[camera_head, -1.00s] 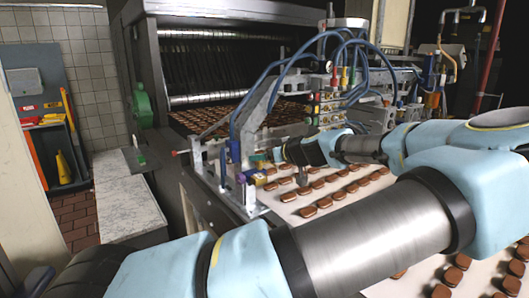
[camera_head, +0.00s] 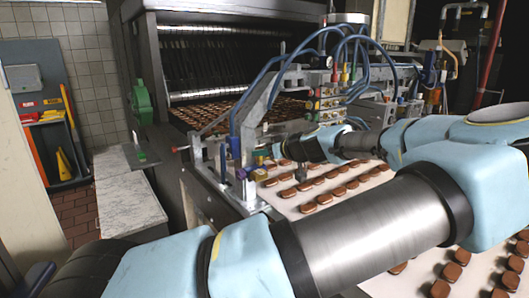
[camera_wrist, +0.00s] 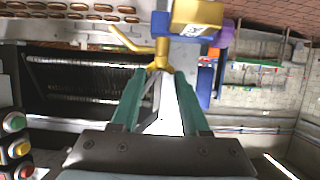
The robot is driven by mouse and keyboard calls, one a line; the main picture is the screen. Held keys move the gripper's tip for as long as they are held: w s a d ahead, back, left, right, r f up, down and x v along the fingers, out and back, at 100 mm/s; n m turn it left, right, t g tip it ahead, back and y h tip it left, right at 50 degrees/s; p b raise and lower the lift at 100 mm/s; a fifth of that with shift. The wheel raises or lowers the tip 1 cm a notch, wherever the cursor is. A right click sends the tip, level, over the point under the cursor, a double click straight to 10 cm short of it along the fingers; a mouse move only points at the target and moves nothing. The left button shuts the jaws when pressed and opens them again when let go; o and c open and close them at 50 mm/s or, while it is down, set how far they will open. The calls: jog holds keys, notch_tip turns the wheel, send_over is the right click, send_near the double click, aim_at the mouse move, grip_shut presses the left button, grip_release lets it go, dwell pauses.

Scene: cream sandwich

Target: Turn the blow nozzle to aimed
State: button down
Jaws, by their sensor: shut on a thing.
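The blow nozzle (camera_wrist: 161,48) looks like a small brass-coloured fitting in the wrist view. A thin bent arm reaches from it to the upper left, and its top meets a yellow and blue block (camera_wrist: 197,17). My gripper (camera_wrist: 160,74) has green fingers that close in on the lower end of the brass fitting, and it is shut on it. In the head view my gripper (camera_head: 274,151) is at the near end of the machine's frame, above the conveyor. The nozzle is too small and hidden there to make out its direction.
A white conveyor (camera_head: 292,207) carries rows of brown sandwich biscuits below my arm. Blue hoses (camera_head: 268,67) arch over the machine. A green bracket (camera_head: 141,108) and a pale worktop (camera_head: 128,203) stand at left. Coloured push buttons (camera_wrist: 17,148) show in the wrist view.

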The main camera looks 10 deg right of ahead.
jog(key=shift+f+h+b, duration=0.1)
jog(key=shift+h+b, duration=0.2)
jog(key=m+h+b, duration=0.1)
jog(key=m+h, duration=0.1)
jog(key=a+m+t+h+b, duration=0.1)
jog(key=m+h, duration=0.1)
jog(key=shift+s+m+h+b, duration=0.1)
jog(key=shift+m+h+b, duration=0.2)
jog(key=shift+h+b, duration=0.1)
jog(key=shift+c, duration=2)
grip_release()
jog(key=shift+y, duration=0.3)
